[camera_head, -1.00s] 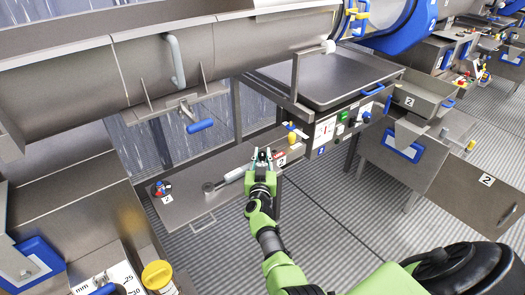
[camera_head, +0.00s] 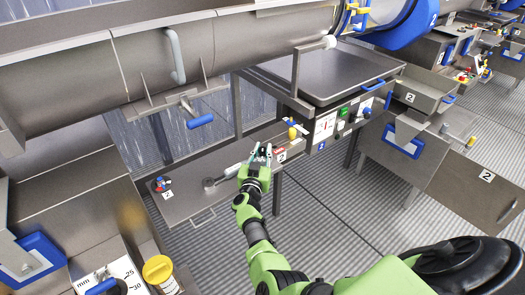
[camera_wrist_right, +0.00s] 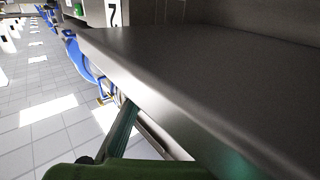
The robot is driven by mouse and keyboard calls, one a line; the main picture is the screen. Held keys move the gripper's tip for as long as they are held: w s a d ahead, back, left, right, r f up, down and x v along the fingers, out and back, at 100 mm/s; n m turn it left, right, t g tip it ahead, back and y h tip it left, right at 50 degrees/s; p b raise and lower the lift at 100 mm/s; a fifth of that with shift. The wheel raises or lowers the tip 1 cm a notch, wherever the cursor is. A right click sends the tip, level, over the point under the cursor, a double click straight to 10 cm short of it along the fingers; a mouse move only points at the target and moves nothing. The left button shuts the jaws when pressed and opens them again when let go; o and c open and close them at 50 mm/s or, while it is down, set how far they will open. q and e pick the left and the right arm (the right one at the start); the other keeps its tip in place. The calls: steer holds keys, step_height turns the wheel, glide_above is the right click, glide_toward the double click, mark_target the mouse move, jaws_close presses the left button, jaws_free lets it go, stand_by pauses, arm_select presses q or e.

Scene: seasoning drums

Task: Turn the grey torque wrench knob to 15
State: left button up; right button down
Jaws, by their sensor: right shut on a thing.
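The grey torque wrench (camera_head: 232,170) lies on the steel table (camera_head: 186,205) at the centre, running right from a round base (camera_head: 209,184). My green right gripper (camera_head: 262,150) is at the wrench's right end, shut on the grey knob there. The fingers hide most of the knob, and I cannot read its setting. In the right wrist view a green finger (camera_wrist_right: 122,128) shows beside a steel edge (camera_wrist_right: 165,85); the knob does not show there. My left gripper is not in view.
A box with a red switch (camera_head: 281,150) and a yellow knob (camera_head: 292,133) stands close right of the gripper. Small coloured items (camera_head: 162,186) sit at the table's left. A large steel drum (camera_head: 200,55) hangs above. Striped floor lies in front.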

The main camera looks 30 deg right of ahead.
steer(key=c, duration=1.8)
jaws_free()
steer(key=shift+d, duration=0.1)
steer(key=shift+c, duration=0.2)
steer(key=shift+y, duration=0.3)
